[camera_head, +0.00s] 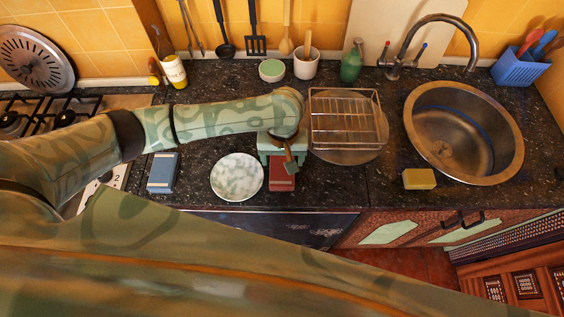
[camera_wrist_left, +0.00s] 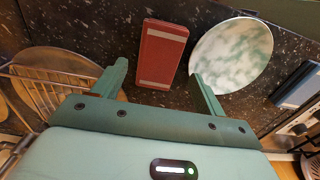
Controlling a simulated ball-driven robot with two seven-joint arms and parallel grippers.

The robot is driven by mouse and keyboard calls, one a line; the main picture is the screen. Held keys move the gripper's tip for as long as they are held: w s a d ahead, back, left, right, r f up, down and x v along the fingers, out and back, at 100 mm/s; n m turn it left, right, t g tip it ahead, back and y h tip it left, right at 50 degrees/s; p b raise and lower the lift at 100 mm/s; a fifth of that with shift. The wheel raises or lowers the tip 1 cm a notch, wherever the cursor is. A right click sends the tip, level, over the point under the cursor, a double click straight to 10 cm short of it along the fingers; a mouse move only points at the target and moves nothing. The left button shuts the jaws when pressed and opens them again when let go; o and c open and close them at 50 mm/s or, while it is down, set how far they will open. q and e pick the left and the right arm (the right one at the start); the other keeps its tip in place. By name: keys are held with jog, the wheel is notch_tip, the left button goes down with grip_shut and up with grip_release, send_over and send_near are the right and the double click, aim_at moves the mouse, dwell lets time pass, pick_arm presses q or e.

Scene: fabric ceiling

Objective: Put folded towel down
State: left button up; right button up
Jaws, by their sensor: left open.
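A red folded towel (camera_head: 283,182) with a pale stripe lies on the dark counter near its front edge. In the left wrist view the red towel (camera_wrist_left: 162,52) lies flat just beyond the fingertips. My left gripper (camera_head: 282,158) is over the back part of that towel, with its fingers apart and nothing between them; the wrist view shows both fingers (camera_wrist_left: 158,72) spread. A blue folded towel (camera_head: 161,173) lies farther left on the counter, and part of it shows at the right of the wrist view (camera_wrist_left: 298,88). My right gripper is not in view.
A marbled plate (camera_head: 237,177) sits between the towels, close to the red one. A wire rack (camera_head: 345,115) stands right of my gripper, then a round sink (camera_head: 463,132) and yellow sponge (camera_head: 419,179). A stove (camera_head: 45,117) is at the left.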

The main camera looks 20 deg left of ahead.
pick_arm(q)
notch_tip(320, 180, up, 5)
jog(key=shift+f+p, duration=0.15)
jog(key=shift+p, duration=0.5)
